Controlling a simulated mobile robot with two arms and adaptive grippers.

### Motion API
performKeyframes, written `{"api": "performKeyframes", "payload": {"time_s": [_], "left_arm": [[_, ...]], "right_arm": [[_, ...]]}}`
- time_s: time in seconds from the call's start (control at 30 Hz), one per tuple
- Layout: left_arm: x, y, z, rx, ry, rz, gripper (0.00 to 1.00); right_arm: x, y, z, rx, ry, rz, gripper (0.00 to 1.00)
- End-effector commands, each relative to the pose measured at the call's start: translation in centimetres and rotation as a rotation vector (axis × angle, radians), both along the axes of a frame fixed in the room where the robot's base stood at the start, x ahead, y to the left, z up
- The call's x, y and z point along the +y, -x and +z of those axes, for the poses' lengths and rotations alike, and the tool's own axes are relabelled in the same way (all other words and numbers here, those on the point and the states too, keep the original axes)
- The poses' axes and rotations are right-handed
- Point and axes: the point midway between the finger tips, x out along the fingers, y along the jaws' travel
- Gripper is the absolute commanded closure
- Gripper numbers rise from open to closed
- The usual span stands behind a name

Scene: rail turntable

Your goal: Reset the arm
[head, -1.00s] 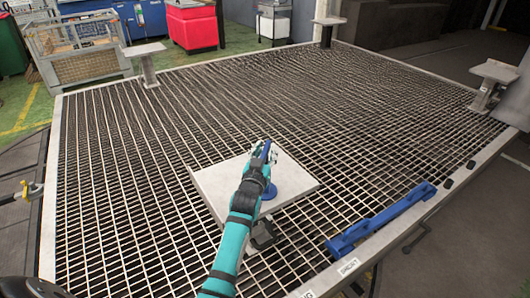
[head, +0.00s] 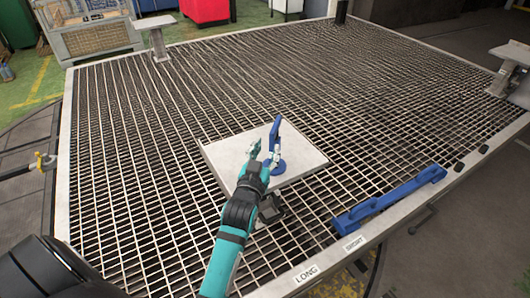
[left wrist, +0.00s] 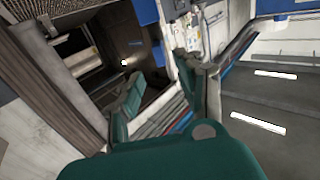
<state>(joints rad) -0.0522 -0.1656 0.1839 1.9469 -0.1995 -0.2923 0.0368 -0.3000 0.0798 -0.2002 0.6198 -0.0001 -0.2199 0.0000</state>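My left gripper (head: 264,157) is over the white square plate (head: 225,153), on the near side of an upright blue part with a round foot (head: 277,166). The blue part stands on the plate. In the left wrist view my left gripper (left wrist: 165,95) has its two teal fingers well apart, with nothing held between them. In the head view the fingertips overlap the blue part, so I cannot tell whether they touch it. My right gripper is not in view.
A long blue bar (head: 390,199) lies along the near right edge of the metal grating (head: 150,215), by LONG and SHORT labels. Pedestals stand at the back left (head: 155,38) and right (head: 509,66). A mesh crate (head: 90,32) stands beyond. The grating's far part is clear.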

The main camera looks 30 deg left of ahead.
Motion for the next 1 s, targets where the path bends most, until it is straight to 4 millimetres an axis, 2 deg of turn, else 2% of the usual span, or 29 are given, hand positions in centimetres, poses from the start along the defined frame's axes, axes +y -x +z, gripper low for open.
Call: {"api": "performKeyframes", "payload": {"time_s": [0.13, 0.6, 0.7, 0.77, 0.87, 0.97, 1.0], "left_arm": [[-0.2, 0.8, 0.1, -0.001, 0.000, 0.000, 0.63], [-0.2, 0.8, 0.1, -0.001, 0.000, 0.000, 0.63], [-0.5, 0.7, -0.7, 0.015, 0.001, -0.007, 0.63], [-1.0, 0.6, -2.3, 0.045, 0.004, -0.021, 0.63], [-2.4, 0.5, -7.1, 0.138, 0.013, -0.062, 0.63], [-4.5, 1.2, -13.9, 0.269, 0.025, -0.117, 0.63], [-5.3, 1.9, -16.8, 0.326, 0.030, -0.139, 0.63]], "right_arm": [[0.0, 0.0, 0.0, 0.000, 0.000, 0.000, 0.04], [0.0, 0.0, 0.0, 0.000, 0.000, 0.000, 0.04], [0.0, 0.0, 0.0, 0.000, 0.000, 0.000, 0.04], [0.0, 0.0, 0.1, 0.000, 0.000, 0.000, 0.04], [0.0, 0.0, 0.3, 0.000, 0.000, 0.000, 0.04], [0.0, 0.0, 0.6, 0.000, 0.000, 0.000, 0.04], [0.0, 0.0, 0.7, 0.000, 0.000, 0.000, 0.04]]}}
